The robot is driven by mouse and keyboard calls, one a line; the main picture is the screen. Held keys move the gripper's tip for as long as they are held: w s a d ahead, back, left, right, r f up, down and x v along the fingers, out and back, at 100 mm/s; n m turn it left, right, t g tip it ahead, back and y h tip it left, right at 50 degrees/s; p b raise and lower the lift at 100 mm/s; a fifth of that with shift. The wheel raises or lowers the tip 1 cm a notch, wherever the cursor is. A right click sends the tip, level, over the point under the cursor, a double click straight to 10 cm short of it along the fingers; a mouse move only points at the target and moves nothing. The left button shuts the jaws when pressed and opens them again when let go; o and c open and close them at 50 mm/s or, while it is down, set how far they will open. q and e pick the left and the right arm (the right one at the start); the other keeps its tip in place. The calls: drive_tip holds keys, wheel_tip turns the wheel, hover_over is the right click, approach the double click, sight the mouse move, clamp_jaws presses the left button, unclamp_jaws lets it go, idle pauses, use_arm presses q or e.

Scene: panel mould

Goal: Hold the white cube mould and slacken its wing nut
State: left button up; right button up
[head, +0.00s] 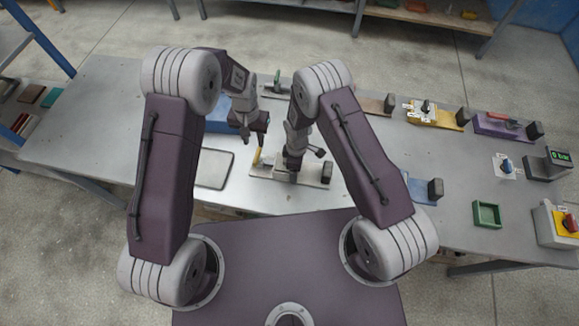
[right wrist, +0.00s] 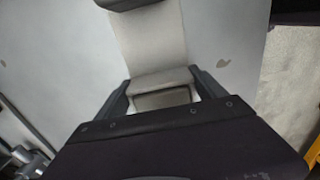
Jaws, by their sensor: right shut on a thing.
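The white cube mould (right wrist: 160,82) shows between the two fingers of my right gripper (right wrist: 163,90) in the right wrist view, and the gripper is shut on it. In the head view my right gripper (head: 292,172) points down at the light base plate (head: 308,173) near the bench's front edge, and hides most of the mould. My left gripper (head: 257,132) hangs just left of it, above a yellow upright piece (head: 257,156); its finger gap is too small to judge. I cannot make out the wing nut clearly.
A grey tray (head: 212,168) lies to the left. A yellow mould (head: 425,112), a purple one (head: 495,125) and a blue one (head: 420,188) sit on the right. A green tray (head: 487,214) and a red-knobbed switch box (head: 562,224) are at the far right. The bench's left end is clear.

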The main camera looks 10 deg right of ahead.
sight(257, 154)
use_arm(q)
drive_tip(key=shift+r, duration=0.1)
idle(0.4)
use_arm(e)
drive_tip(key=shift+w, duration=0.1)
use_arm(q)
wheel_tip(257, 154, down, 9)
drive_tip(key=shift+f, duration=0.1)
clamp_jaws()
idle(0.6)
drive_tip(key=shift+n, duration=0.3)
